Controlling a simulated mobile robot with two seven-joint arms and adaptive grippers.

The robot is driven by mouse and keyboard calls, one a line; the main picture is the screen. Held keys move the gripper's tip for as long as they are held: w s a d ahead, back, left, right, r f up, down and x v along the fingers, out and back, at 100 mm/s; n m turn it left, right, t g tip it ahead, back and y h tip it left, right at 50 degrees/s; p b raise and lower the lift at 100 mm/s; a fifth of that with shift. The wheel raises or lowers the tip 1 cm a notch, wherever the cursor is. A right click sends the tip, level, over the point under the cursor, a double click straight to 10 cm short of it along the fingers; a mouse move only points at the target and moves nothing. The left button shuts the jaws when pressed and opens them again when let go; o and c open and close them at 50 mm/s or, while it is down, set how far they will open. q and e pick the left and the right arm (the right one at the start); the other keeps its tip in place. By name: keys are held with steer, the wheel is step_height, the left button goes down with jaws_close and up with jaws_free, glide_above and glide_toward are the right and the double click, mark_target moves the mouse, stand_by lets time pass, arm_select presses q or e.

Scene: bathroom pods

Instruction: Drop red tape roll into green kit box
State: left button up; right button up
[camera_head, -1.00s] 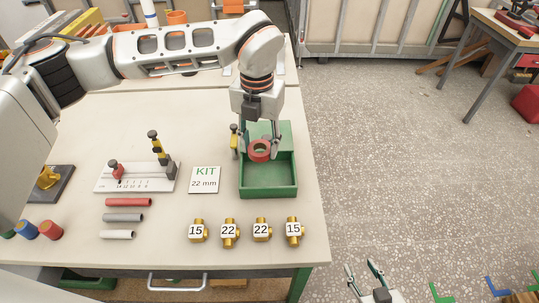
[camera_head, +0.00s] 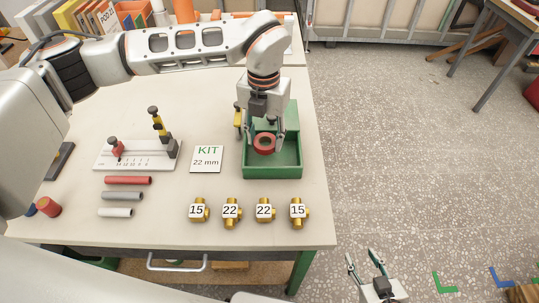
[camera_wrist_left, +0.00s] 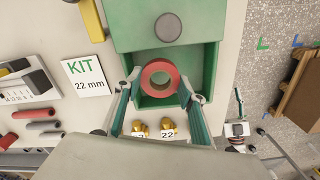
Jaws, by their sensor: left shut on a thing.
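The red tape roll (camera_head: 256,146) is held between the fingers of my left gripper (camera_head: 264,146), over the open front part of the green kit box (camera_head: 272,173). In the left wrist view the roll (camera_wrist_left: 176,79) sits between the two fingertips with its hole facing the camera. The box's green wall (camera_wrist_left: 211,66) shows around it. I cannot tell how far the roll is above the box floor. My right gripper (camera_head: 361,257) is open and empty, low at the right, beyond the table's edge.
Left of the box lie a KIT 22 mm card (camera_head: 207,159) and a white rack (camera_head: 130,155) with upright pieces. Several brass fittings (camera_head: 231,212) stand in front of the box. Red and grey tubes (camera_head: 122,196) lie at left.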

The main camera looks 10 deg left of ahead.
arm_select(q)
steer(key=o, duration=1.1)
steer(key=shift+c, duration=0.2)
step_height(320, 180, up, 12)
